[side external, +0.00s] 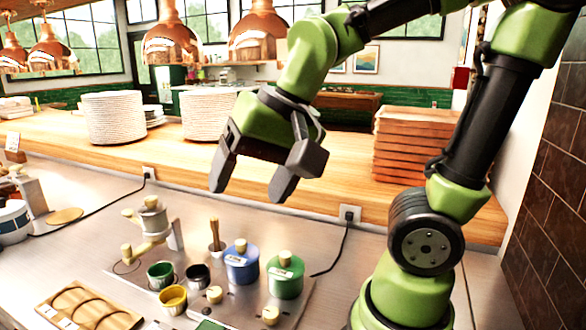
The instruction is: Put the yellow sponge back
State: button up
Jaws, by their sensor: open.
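I cannot make out a yellow sponge in this view. My gripper (252,184) hangs in the upper middle, its dark fingers spread apart and pointing down. Nothing shows between the fingers. It is well above the steel worktop (330,300), in front of the wooden shelf.
Below my gripper stand a blue canister (241,266), a green canister (285,279), a yellow cup (172,300), a green cup (160,275) and a dark cup (197,277). A wooden holder (88,308) lies front left. Plate stacks (113,118) and wooden boxes (413,150) stand on the shelf (345,180).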

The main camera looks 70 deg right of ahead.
jog(key=s+n, duration=0.1)
jog(key=s+r+n+t, duration=0.1)
jog(key=s, duration=0.1)
jog(key=s+r+n+t, duration=0.1)
jog(key=s+n, duration=0.1)
jog(key=shift+s+d, duration=0.15)
jog(key=shift+d, duration=0.05)
dwell(1.0)
